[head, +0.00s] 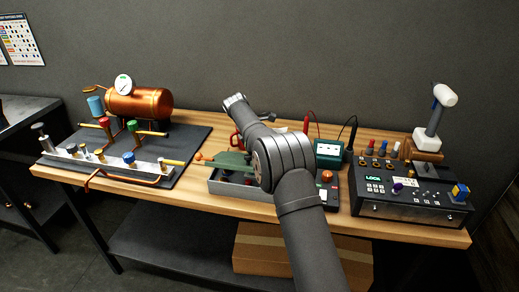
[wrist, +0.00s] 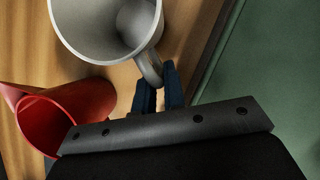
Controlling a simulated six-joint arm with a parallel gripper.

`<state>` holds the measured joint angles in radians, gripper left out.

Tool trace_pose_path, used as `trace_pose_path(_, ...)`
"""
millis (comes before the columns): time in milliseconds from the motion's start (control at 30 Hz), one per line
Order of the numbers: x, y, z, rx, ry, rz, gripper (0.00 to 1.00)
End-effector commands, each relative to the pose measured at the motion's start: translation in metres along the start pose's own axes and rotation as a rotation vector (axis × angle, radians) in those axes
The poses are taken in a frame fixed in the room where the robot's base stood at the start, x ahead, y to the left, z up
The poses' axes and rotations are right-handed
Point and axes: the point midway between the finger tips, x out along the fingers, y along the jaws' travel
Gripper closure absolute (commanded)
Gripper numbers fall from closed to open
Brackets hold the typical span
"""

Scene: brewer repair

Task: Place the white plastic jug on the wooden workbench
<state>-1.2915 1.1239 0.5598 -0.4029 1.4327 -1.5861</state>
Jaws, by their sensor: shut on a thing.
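The white plastic jug (wrist: 82,22) is at the top of the wrist view, and I look into its open mouth. My gripper (wrist: 160,85) has its two blue fingers shut on the jug's handle. The wooden workbench (wrist: 120,78) shows below and beside the jug in the wrist view. It also runs along the wall in the head view (head: 190,197). In the head view my arm hides the gripper and most or all of the jug. I cannot tell whether the jug's base touches the wood.
A red funnel-like vessel (wrist: 68,120) lies close left of my gripper. A flat green surface (wrist: 260,60) is at the right. On the bench stand a copper boiler (head: 140,104), a grey tray (head: 258,190), a green meter (head: 329,154) and a black control box (head: 410,200).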

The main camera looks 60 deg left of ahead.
Motion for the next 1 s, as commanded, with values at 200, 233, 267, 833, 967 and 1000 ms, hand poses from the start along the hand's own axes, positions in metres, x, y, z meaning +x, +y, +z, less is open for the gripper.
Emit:
trace_pose_path(200,-0.001,0.000,0.000,0.001,0.000,0.002,1.00)
trace_pose_path(233,0.000,0.000,0.000,0.001,0.000,0.002,1.00)
trace_pose_path(267,0.001,0.000,0.000,0.001,0.000,0.001,1.00)
trace_pose_path(833,-0.006,0.001,0.000,0.001,0.000,0.004,0.68)
trace_pose_path(967,-0.028,0.001,0.000,0.002,0.000,0.006,0.68)
trace_pose_path(1000,-0.036,0.001,0.000,0.002,0.000,0.005,0.68)
